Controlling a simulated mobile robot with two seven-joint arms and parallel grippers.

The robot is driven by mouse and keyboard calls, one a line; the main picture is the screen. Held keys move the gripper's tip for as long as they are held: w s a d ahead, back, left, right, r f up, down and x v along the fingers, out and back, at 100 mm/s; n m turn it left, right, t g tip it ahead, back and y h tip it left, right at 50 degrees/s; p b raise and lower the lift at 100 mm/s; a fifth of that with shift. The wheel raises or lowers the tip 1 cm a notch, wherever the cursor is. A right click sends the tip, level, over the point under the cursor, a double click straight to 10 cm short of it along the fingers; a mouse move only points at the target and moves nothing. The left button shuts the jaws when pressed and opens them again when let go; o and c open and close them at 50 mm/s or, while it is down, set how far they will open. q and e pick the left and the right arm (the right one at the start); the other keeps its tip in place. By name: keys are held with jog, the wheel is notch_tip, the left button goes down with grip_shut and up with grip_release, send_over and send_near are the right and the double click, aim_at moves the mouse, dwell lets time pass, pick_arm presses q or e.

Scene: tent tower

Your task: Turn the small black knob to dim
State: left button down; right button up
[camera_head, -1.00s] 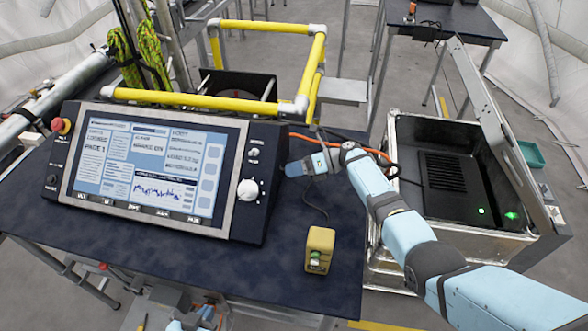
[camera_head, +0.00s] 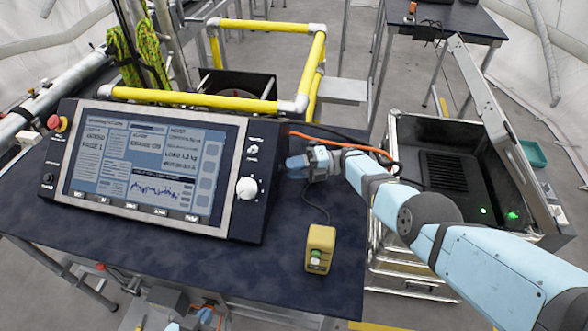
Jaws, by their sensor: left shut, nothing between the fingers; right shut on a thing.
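The console (camera_head: 235,185) lies tilted on the dark table, its lit screen (camera_head: 145,165) greyish and dimmed. My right gripper (camera_head: 290,167) is at the console's right side, at about the height of the screen's middle. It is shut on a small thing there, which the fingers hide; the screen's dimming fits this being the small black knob. On the console's face are a large white knob (camera_head: 246,188), a small dark knob (camera_head: 48,179) at the left edge, and a red button (camera_head: 56,123).
A yellow box (camera_head: 320,248) with a cable stands on the table (camera_head: 265,270) below my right gripper. A yellow pipe frame (camera_head: 195,98) rises behind the console. An open metal case (camera_head: 445,170) stands at the right. The table front is clear.

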jog(key=shift+m, duration=0.3)
jog(key=o, duration=0.9)
jog(key=w+d, duration=0.1)
jog(key=d, duration=0.3)
jog(key=d+b, duration=0.1)
jog(key=d, duration=0.3)
jog(key=w+d+b, duration=0.1)
jog(key=d, duration=0.3)
jog(key=shift+w+d+f, duration=0.1)
jog(key=shift+w+d, duration=0.15)
jog(key=shift+w, duration=0.05)
jog(key=shift+w+d+b, duration=0.1)
jog(key=shift+d+b, duration=0.25)
jog(key=shift+d, duration=0.2)
